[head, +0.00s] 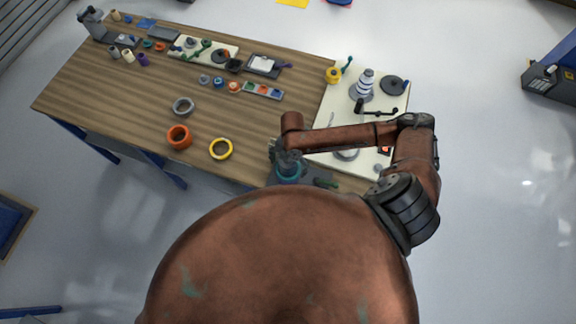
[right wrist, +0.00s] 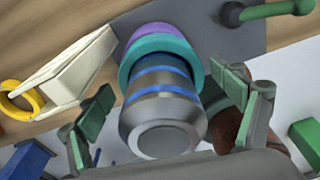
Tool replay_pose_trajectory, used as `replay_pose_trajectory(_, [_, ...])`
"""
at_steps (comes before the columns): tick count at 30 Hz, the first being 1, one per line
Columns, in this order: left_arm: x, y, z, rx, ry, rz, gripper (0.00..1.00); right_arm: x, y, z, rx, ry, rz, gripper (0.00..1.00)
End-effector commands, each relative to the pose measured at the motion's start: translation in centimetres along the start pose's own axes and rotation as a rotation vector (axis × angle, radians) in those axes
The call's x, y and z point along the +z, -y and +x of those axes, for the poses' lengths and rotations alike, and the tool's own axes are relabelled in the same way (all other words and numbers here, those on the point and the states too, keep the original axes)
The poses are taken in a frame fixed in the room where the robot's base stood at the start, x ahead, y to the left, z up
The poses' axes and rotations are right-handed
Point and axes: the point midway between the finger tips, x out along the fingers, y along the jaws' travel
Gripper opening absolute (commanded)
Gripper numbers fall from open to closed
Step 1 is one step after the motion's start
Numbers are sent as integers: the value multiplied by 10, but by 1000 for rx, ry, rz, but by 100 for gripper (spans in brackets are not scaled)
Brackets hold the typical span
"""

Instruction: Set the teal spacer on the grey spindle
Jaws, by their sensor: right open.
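The grey spindle (right wrist: 165,115) is a metal cylinder with blue bands, its round end toward the right wrist camera. The teal spacer (right wrist: 135,62) is a ring around the spindle, against a purple ring (right wrist: 165,38) at the base. In the head view the teal spacer (head: 290,174) shows under my right gripper (head: 288,160), which hides most of the spindle. In the right wrist view my right gripper (right wrist: 165,105) is open, with green-padded fingers on either side of the spindle and visible gaps. My left gripper is not in view.
A pale board (head: 335,85) at right carries a striped stack (head: 366,83) and a crank. Small parts and trays fill the far side; the table's middle is mostly clear.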

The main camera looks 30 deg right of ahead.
Motion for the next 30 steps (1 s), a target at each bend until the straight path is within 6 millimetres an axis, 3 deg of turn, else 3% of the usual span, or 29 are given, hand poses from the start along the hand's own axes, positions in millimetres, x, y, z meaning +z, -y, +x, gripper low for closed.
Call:
replay_pose_trajectory(5, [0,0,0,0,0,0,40,2,-1,-19,4,4,-1,87])
replay_pose_trajectory(18, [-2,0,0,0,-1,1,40,1,-1,-103,3,2,-1,87])
replay_pose_trajectory(24, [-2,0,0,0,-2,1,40,0,0,-118,1,1,-1,87])
replay_pose_trajectory(30, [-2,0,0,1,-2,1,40,0,0,-120,1,0,-1,87])
